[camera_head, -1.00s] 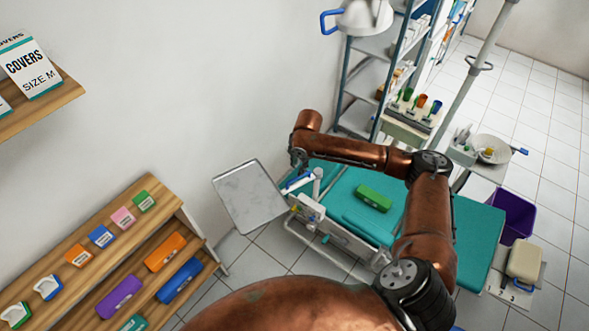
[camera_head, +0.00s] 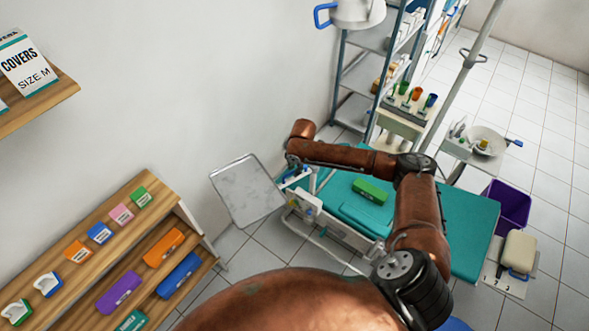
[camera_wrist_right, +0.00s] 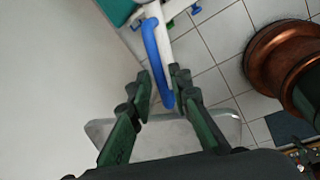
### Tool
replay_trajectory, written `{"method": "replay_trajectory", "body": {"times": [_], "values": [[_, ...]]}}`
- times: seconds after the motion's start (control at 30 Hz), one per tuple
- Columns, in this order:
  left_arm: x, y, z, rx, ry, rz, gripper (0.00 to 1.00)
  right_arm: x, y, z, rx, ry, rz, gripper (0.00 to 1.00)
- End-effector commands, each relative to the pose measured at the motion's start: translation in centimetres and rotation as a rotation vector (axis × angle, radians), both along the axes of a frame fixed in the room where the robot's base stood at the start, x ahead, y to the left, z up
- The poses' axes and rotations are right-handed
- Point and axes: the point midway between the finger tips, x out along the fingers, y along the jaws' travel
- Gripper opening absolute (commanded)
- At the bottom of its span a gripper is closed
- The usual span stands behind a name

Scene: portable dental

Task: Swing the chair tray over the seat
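The chair tray (camera_head: 247,192) is a grey metal plate left of the seat, near the wall. It also shows in the right wrist view (camera_wrist_right: 215,122), behind the fingers. Its blue handle (camera_wrist_right: 153,45) sits on a white arm beside the tray. The teal seat (camera_head: 455,225) lies right of the tray. My right gripper (camera_wrist_right: 163,80) has its dark green fingers on both sides of the handle. A narrow gap shows on the handle's left; firm contact is not clear. In the head view the right gripper (camera_head: 292,168) is small and partly hidden. My left gripper is not in view.
A green box (camera_head: 370,191) lies on the seat. A wooden shelf (camera_head: 110,240) with coloured boxes stands at lower left, close to the tray. A metal rack (camera_head: 352,75), a basin (camera_head: 487,140) and a purple bin (camera_head: 508,205) stand beyond the chair.

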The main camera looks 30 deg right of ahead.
Motion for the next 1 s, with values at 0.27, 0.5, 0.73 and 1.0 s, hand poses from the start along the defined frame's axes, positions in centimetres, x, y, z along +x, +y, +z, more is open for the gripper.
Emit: {"method": "replay_trajectory", "body": {"times": [0.27,0.5,0.73,1.0], "values": [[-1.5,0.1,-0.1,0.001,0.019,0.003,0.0,0.0,0.0,0.0,0.0,0.0,0.0,0.0],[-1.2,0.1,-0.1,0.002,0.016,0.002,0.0,0.0,0.0,0.0,0.0,0.001,0.0,0.0],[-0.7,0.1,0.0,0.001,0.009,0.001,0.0,-0.1,0.0,0.0,0.0,0.001,-0.001,0.0],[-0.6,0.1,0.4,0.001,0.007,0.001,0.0,0.3,0.0,0.1,-0.001,0.002,-0.034,0.0]]}}
